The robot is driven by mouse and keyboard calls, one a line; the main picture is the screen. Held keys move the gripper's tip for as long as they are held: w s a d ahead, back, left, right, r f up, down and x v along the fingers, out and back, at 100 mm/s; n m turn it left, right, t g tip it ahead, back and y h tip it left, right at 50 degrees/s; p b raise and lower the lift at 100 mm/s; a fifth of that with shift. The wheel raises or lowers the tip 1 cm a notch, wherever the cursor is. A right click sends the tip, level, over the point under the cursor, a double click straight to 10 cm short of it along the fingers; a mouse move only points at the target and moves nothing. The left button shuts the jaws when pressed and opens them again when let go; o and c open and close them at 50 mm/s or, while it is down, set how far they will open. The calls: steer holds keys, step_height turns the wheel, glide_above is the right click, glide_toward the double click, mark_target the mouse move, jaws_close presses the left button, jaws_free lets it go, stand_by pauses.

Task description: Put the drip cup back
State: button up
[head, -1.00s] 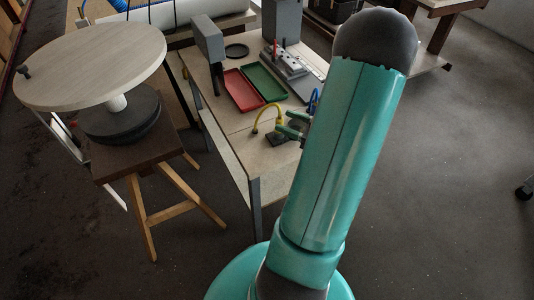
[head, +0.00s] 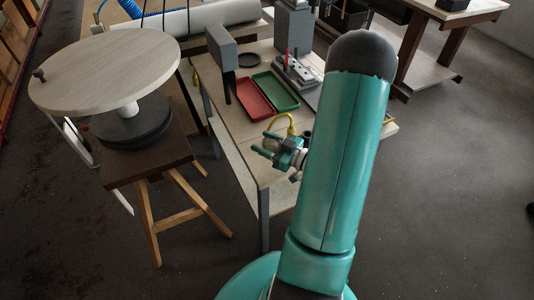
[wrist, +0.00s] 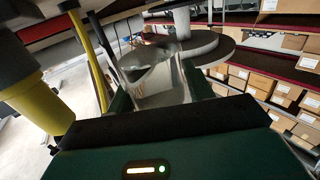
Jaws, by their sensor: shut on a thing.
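A grey, glossy cup-like piece, which I take to be the drip cup (wrist: 162,82), sits between the jaws in the wrist view. My gripper (wrist: 150,100), dark green with a black pad, is shut on it. The held piece is too small to make out there, and my arm hides part of the bench.
A red tray (head: 253,98) and a green tray (head: 275,91) lie on the bench, with a dark round dish (head: 250,60) behind. A round-topped turntable (head: 105,65) on a stool stands left. A yellow cylinder (wrist: 35,95) is close at left in the wrist view.

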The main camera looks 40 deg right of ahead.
steer(key=shift+f, duration=2.3)
steer(key=shift+f, duration=0.2)
steer(key=o, duration=1)
steer(key=shift+o, duration=0.2)
steer(key=shift+r, duration=0.2)
steer(key=v, duration=1.2)
